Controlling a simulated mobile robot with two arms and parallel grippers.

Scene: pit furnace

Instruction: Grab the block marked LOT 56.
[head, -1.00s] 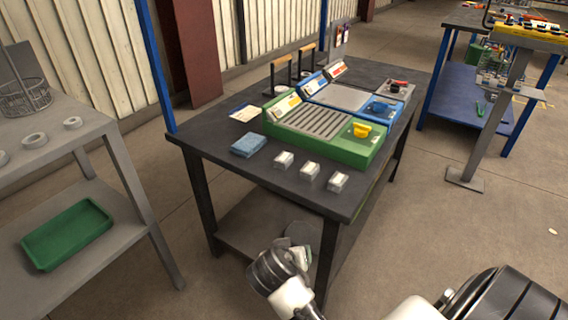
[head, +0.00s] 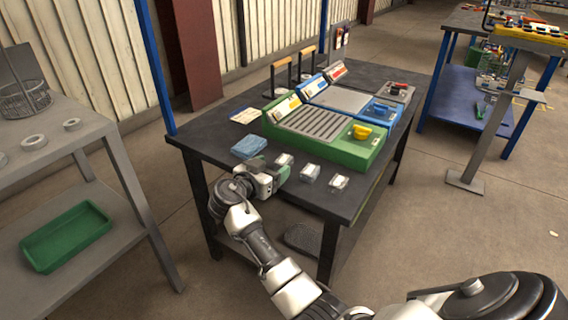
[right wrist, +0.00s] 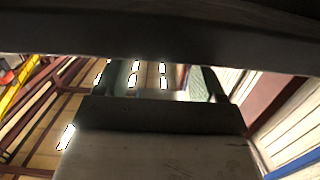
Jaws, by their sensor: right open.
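Three small pale blocks stand in a row near the front edge of the dark table: a left block (head: 284,159), a middle block (head: 310,173) and a right block (head: 339,181). Their markings are too small to read, so I cannot tell which is LOT 56. My right gripper (head: 271,169) is open at the table's front edge, just beside the left block and in front of the blue cloth. I cannot tell whether it touches the block. In the right wrist view its two fingers (right wrist: 160,82) stand apart, with no clear block between them. My left gripper is not in view.
A green tray-like unit (head: 350,153) with a yellow knob stands behind the blocks, with a blue unit (head: 385,112) beyond. A folded blue cloth (head: 248,146) lies left of the blocks. A grey shelf table (head: 75,150) with rings and a green tray (head: 65,238) stands at left.

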